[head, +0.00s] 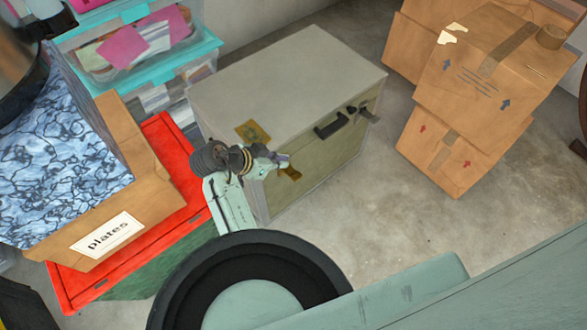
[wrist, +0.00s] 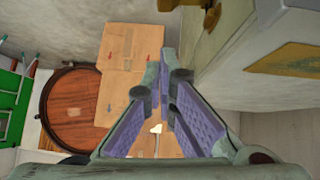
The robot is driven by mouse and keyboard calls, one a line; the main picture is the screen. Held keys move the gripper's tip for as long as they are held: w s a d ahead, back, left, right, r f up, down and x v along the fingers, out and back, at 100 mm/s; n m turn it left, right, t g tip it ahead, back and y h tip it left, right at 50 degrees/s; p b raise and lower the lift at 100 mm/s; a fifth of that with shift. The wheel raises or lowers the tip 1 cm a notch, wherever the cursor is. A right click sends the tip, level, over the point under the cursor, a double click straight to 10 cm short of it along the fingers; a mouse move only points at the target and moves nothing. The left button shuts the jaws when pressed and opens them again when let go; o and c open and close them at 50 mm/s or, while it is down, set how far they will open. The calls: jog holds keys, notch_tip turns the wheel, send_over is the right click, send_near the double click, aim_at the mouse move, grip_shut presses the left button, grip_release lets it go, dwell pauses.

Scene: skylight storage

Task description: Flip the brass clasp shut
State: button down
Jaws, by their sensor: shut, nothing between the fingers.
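The grey-green storage case (head: 290,75) stands on the floor with its lid down. The brass clasp (head: 290,174) is on its front face near the left end and sticks outward; my gripper partly covers it. Brass-coloured metal (wrist: 211,16) also shows at the top of the wrist view, on the case's front edge. My gripper (head: 284,160) is at the case's upper front edge, just above the clasp. I cannot tell whether they touch. In the wrist view its purple-padded fingers (wrist: 160,75) meet at the tips and hold nothing.
A black handle (head: 330,125) and a second catch (head: 369,115) are further right on the case front. Stacked cardboard boxes (head: 460,110) stand at right. A red-lidded bin (head: 170,150) and a plates box (head: 150,170) crowd the left. Floor before the case is open.

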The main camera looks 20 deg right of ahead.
jog(key=p, duration=0.1)
send_over(297, 178)
jog(key=f, duration=0.5)
jog(key=shift+w+f, duration=0.1)
jog(key=shift+w, duration=0.25)
notch_tip(297, 178, down, 2)
jog(key=shift+a+f, duration=0.1)
jog(key=shift+f, duration=0.15)
jog(key=shift+s+f+p, duration=0.1)
jog(key=shift+f+p, duration=0.2)
jog(key=shift+f, duration=0.4)
jog(key=shift+f, duration=0.1)
jog(key=shift+s+f+b, duration=0.15)
jog(key=shift+s+b, duration=0.05)
jog(key=shift+b, duration=0.2)
